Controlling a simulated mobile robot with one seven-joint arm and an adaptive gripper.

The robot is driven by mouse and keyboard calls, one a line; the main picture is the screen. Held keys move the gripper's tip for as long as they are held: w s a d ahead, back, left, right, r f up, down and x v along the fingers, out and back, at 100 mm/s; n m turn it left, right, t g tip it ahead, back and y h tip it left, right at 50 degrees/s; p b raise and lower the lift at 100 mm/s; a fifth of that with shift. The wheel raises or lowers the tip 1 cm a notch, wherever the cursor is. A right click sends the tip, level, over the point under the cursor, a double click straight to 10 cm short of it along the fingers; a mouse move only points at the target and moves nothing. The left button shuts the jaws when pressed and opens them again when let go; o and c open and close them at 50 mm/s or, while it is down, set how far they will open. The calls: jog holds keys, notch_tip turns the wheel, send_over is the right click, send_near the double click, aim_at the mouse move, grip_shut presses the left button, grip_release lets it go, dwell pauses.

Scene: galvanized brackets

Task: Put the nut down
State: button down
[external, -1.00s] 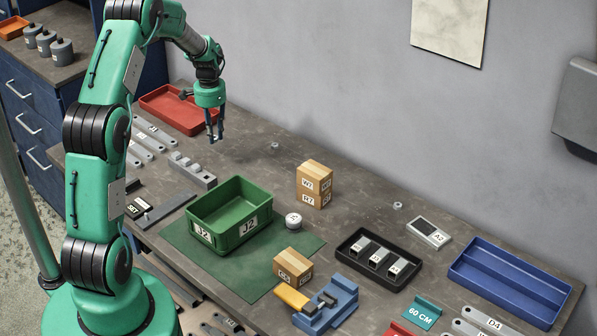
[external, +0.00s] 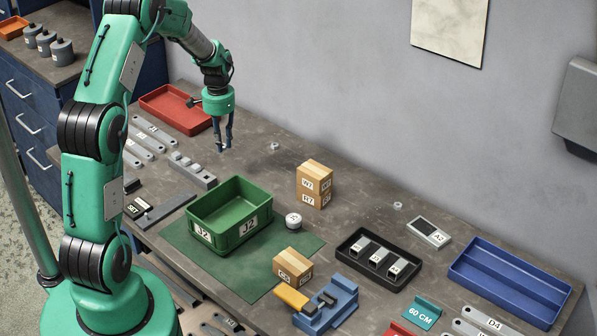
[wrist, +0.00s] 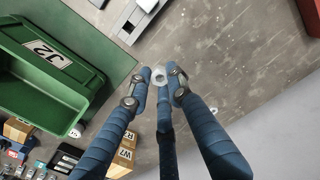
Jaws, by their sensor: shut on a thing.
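My gripper (external: 223,144) is over the bare table, behind the green bin and left of a loose nut. In the wrist view my gripper (wrist: 161,82) has its fingertips close around a small pale-grey nut (wrist: 160,76), which shows between them. In the external view the held nut is too small and covered to make out clearly. The fingers point down, close to the tabletop (external: 255,165); I cannot tell whether the nut touches it. Two other small nuts lie on the table, one right of my gripper (external: 275,146) and one farther right (external: 398,205).
A green bin (external: 204,231) marked J2 stands on a green mat (external: 310,243). A grey stepped block (external: 193,171) lies left of my gripper, and a red tray (external: 160,93) lies behind it. The table around the fingers is clear.

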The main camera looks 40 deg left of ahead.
jog(key=s+d+r+p, duration=0.15)
jog(key=s+d, duration=0.55)
jog(key=d, duration=0.7)
jog(key=n+p, duration=0.1)
jog(key=p, duration=0.1)
send_over(238, 215)
jog(key=s+d, duration=0.3)
jog(key=shift+w+a, duration=0.1)
jog(key=shift+w, duration=0.1)
jog(key=shift+f+b, duration=0.35)
jog(key=shift+f, duration=2.75)
jog(key=shift+f, duration=1.9)
jog(key=shift+f+b, duration=0.1)
jog(key=shift+b, duration=0.2)
